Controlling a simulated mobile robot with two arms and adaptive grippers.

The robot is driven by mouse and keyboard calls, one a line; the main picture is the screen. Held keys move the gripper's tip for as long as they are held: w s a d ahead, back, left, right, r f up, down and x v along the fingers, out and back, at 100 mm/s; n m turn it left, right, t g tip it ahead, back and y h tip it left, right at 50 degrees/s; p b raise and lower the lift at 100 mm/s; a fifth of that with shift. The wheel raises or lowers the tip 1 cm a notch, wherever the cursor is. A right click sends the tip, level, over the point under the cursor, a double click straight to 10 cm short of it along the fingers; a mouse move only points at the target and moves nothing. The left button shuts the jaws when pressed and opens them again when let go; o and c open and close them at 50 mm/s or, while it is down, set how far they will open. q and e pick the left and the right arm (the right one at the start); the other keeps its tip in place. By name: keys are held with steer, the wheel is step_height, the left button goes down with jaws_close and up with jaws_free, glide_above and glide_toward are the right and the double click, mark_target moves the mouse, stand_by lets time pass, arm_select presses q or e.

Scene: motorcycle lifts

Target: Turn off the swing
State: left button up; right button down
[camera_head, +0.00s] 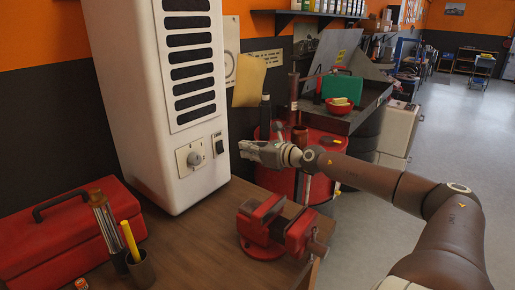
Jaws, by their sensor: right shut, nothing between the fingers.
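A tall white appliance (165,100) with dark vent slots stands on the wooden workbench. Low on its front are a grey round knob (194,159) on a square plate and a small dark switch (219,146) with a label above it, too small to read. The switch's position cannot be made out. My right gripper (243,149) is shut and empty. It points left, just right of the switch in the picture; I cannot tell whether it touches the appliance. My left gripper is not in view.
A red vise (262,225) sits on the bench (190,255) below my right gripper. A red toolbox (65,235) and a cup (140,270) with a yellow pencil-like tool are at the left. Behind my gripper is a red drum (280,178). Open floor (445,140) lies at right.

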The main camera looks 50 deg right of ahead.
steer(key=shift+s+d+r+p, duration=0.1)
steer(key=shift+s+r+p, duration=0.2)
steer(key=shift+s+p, duration=0.25)
steer(key=shift+s+d+r+p, duration=0.1)
steer(key=shift+s+r+p, duration=0.25)
steer(key=shift+s, duration=0.35)
steer(key=shift+s+r+p, duration=0.3)
steer(key=shift+s+p, duration=0.1)
steer(key=shift+s, duration=0.2)
steer(key=shift+f, duration=0.15)
